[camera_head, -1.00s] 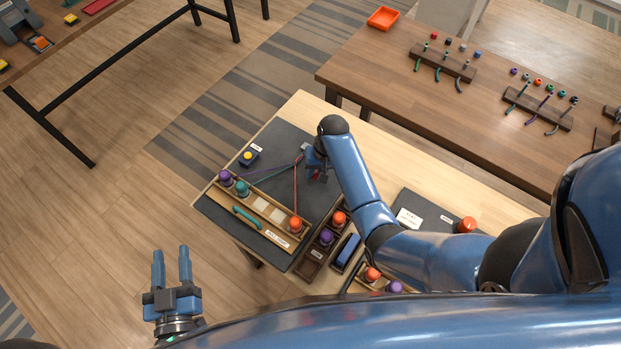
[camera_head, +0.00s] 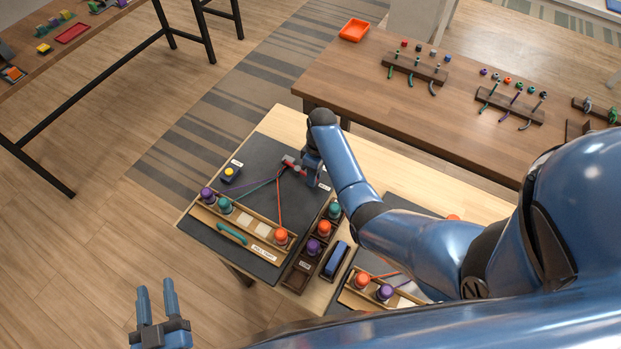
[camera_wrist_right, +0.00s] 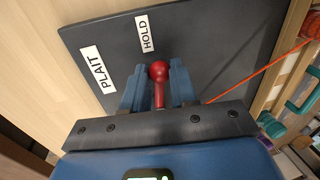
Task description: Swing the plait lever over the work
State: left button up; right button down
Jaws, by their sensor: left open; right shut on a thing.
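The plait lever, a red bar (camera_head: 293,166) with a round red knob (camera_wrist_right: 159,71), stands at the far part of the dark work board (camera_head: 262,152). My right gripper (camera_head: 306,166) is shut on it; in the right wrist view the knob lies between the two blue fingers. Labels reading PLAIT (camera_wrist_right: 98,72) and HOLD (camera_wrist_right: 146,34) lie on the board beside it. Red (camera_head: 280,205), purple (camera_head: 245,187) and teal cords run from bobbins toward the lever area; their meeting point is partly hidden. My left gripper (camera_head: 155,290) is open and empty, off the board at lower left.
A wooden rack (camera_head: 240,222) on the board holds purple, teal and orange bobbins and a teal handle. A dark tray (camera_head: 300,270) with several bobbins and a blue block (camera_head: 337,260) stand beside it. A button box (camera_head: 230,174) sits at the board's left.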

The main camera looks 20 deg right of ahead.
jog(key=shift+w+d+n, duration=0.4)
jog(key=shift+n, duration=0.5)
jog(key=c, duration=0.9)
grip_release()
jog(key=shift+r, duration=0.15)
jog(key=shift+w+d+r, duration=0.25)
jog(key=shift+w+r, duration=0.05)
jog(key=shift+r, duration=1.45)
jog(key=shift+w+d+r, duration=0.2)
jog(key=shift+w+r, duration=0.05)
jog(key=shift+r, duration=1.45)
jog(key=shift+w+d+r, duration=0.25)
jog(key=shift+w+r, duration=0.05)
jog(key=shift+r, duration=1.45)
